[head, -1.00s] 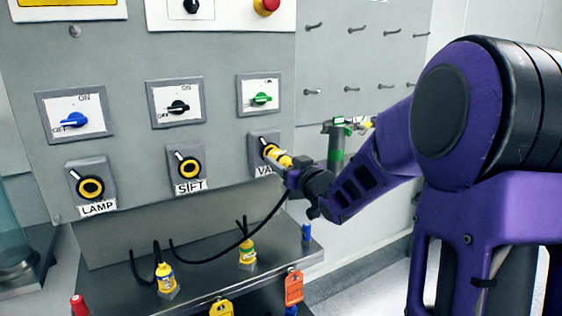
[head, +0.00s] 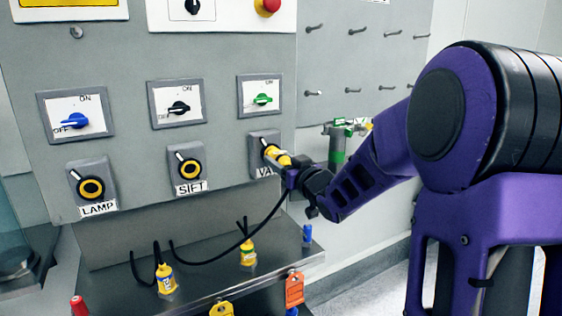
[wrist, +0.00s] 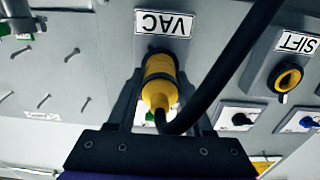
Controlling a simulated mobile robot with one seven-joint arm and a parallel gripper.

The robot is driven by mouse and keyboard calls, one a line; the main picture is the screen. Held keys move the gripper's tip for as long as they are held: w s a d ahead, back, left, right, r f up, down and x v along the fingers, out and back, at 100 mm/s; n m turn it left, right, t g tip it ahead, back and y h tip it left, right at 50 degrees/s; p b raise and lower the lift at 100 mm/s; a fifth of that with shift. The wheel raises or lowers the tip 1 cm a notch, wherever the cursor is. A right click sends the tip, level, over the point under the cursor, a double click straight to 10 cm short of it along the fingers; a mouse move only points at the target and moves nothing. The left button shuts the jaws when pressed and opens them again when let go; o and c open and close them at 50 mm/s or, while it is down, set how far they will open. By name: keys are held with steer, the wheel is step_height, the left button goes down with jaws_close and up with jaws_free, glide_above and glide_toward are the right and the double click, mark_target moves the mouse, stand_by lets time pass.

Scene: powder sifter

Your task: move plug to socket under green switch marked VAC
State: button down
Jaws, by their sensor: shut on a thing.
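The yellow plug (head: 279,156) with its black cable is at the VAC socket (head: 262,141), under the green switch (head: 262,99). My gripper (head: 291,171) is shut on the plug. In the wrist view, which is upside down, the plug (wrist: 159,80) lies between my fingers and its front end meets the socket face by the VAC label (wrist: 165,23). The socket opening is hidden behind the plug, so how deep it sits cannot be told.
The SIFT socket (head: 189,165) and LAMP socket (head: 90,185) are empty, to the left. Two more yellow plugs (head: 166,278) (head: 247,252) stand on the metal shelf (head: 205,275) below. An orange tag (head: 295,289) hangs at its edge. A green-and-grey cylinder (head: 337,145) is behind my arm.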

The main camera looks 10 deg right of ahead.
steer(key=shift+w+a, duration=0.15)
steer(key=shift+w, duration=0.35)
steer(key=shift+c, duration=1.1)
jaws_free()
